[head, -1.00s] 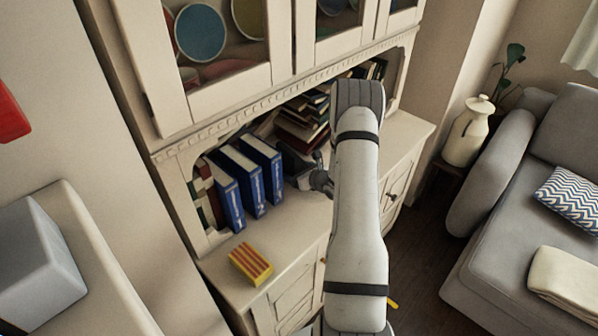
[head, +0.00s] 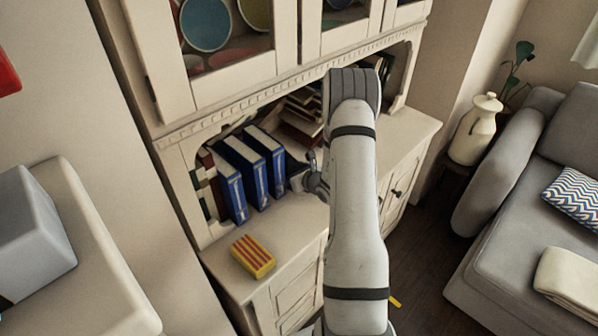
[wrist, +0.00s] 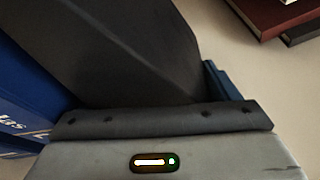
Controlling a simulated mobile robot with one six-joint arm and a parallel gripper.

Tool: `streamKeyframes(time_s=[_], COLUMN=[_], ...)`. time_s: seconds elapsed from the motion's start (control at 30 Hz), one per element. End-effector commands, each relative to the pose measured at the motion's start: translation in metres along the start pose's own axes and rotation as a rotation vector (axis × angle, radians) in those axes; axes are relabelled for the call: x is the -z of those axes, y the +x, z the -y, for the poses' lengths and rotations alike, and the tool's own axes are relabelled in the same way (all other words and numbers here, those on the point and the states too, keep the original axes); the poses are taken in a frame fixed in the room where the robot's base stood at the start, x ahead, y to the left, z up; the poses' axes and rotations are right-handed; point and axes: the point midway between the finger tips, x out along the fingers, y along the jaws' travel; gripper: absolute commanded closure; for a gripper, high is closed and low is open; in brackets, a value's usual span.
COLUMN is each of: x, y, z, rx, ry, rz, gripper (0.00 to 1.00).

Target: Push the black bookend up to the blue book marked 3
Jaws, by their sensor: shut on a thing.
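Three blue books with white-banded spines stand upright on the cabinet shelf in the head view, marked 1 (head: 232,194) and 2 (head: 256,185), with the blue book marked 3 (head: 274,168) rightmost. The black bookend (head: 295,170) is just right of book 3, partly hidden by my gripper (head: 311,174). In the wrist view the dark bookend (wrist: 140,45) fills the middle, in front of my gripper (wrist: 160,117), which is shut on it. A blue book (wrist: 30,85) lies close along its left side. I cannot tell whether bookend and book touch.
A red-and-yellow striped box (head: 253,257) lies on the cabinet top (head: 290,232) in front of the books. Stacked books (head: 302,120) lie behind my arm; a dark red book (wrist: 265,15) shows in the wrist view. The cabinet's arched frame (head: 185,185) borders the left.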

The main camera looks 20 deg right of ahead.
Motion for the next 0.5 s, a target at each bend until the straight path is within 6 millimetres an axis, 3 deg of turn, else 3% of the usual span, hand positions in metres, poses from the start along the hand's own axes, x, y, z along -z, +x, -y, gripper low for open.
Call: streamKeyframes(time_s=[0.2,0.5], x=[0.0016,0.0012], y=[-0.0003,-0.0009], z=[-0.0112,-0.0119], rx=[0.000,0.001], ry=[0.002,0.002], rz=[-0.002,-0.002], gripper=[0.67,0.67])
